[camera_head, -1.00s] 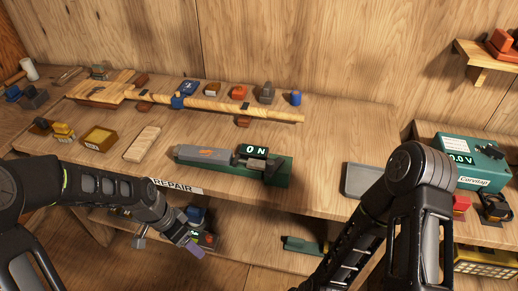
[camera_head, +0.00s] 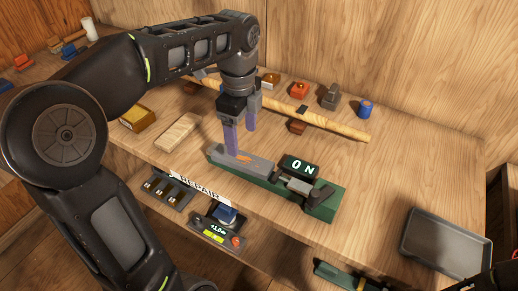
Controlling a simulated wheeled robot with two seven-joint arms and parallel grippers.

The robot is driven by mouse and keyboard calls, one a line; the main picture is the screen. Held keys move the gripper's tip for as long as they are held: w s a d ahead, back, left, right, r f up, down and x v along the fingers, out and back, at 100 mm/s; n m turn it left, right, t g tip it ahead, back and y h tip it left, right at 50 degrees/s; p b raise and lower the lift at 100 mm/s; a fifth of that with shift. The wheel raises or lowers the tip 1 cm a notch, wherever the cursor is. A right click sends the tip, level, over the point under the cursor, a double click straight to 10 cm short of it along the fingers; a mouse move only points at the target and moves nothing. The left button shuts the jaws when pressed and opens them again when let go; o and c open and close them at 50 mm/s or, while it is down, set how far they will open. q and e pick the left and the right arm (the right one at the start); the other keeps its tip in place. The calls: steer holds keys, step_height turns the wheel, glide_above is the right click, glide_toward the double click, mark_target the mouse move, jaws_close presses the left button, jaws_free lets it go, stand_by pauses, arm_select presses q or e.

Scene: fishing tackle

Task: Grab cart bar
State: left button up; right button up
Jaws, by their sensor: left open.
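I see no cart, and nothing that I can clearly tell as a cart bar. My left gripper (camera_head: 241,143) is open and empty, with its purple fingers pointing down. It is over the rear part of a grey block (camera_head: 246,166) with an orange mark, on a green-based device (camera_head: 325,206) with an "ON" display (camera_head: 299,166). I cannot tell whether the fingertips touch the block. A long wooden pole (camera_head: 325,123) lies behind the gripper, partly hidden by my left arm. My right gripper is not in view.
The wooden bench has a "REPAIR" label (camera_head: 199,187) at its front edge. A grey tray (camera_head: 437,245) lies at right. Small items, such as a blue cylinder (camera_head: 365,109), stand behind the pole. A lower shelf holds a device with a lit display (camera_head: 215,231). The bench right of the pole is clear.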

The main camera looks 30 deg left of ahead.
mark_target(242, 159)
arm_select(q)
steer(key=shift+w, duration=0.2)
steer(key=shift+s, duration=0.25)
steer(key=shift+w+f, duration=0.1)
steer(key=shift+f, duration=1.2)
steer(key=shift+a+f, duration=0.15)
steer(key=shift+f, duration=2.5)
jaws_close()
steer(key=shift+r, duration=0.1)
